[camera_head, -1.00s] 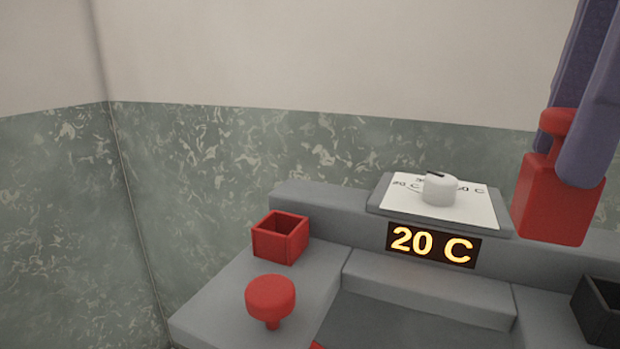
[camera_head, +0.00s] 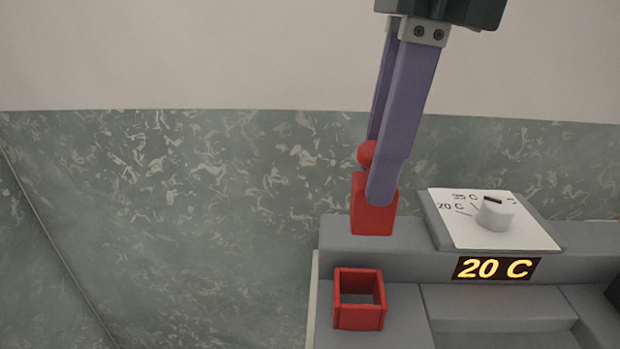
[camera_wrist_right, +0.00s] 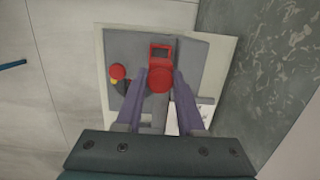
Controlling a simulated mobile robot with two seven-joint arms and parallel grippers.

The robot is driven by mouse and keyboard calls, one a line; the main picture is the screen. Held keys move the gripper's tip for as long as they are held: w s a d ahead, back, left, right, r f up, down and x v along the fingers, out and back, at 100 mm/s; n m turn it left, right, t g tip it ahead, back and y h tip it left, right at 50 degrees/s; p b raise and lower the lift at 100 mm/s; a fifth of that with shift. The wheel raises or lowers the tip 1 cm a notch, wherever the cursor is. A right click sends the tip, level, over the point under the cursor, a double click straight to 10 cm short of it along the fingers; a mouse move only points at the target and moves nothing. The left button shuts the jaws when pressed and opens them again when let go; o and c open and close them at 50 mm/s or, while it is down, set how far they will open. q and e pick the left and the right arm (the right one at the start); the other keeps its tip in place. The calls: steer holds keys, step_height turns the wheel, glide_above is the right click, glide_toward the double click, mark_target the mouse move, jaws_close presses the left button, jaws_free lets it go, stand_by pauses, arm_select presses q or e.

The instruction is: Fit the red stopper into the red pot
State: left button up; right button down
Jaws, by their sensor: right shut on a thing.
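The red stopper (camera_head: 373,218) is a square red block with a rounded knob on top. My right gripper (camera_head: 378,178) is shut on its knob and holds it upright. In the head view the stopper appears above and slightly behind the red pot, apart from it. The red pot (camera_head: 345,317) is a square, open-topped box on the grey unit's left part, and looks empty. In the right wrist view the stopper (camera_wrist_right: 160,80) is between the fingers, with the pot (camera_wrist_right: 161,47) just beyond it. My left gripper is not in view.
A white dial (camera_head: 495,213) on a sloped panel and a lit "20 C" display (camera_head: 496,268) are right of the pot. A red round-topped knob (camera_wrist_right: 117,71) shows left of the stopper in the wrist view. A wall stands behind.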

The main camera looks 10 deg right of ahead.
step_height(320, 180, down, 11)
steer(key=shift+r+p, duration=0.15)
steer(key=shift+p, duration=0.4)
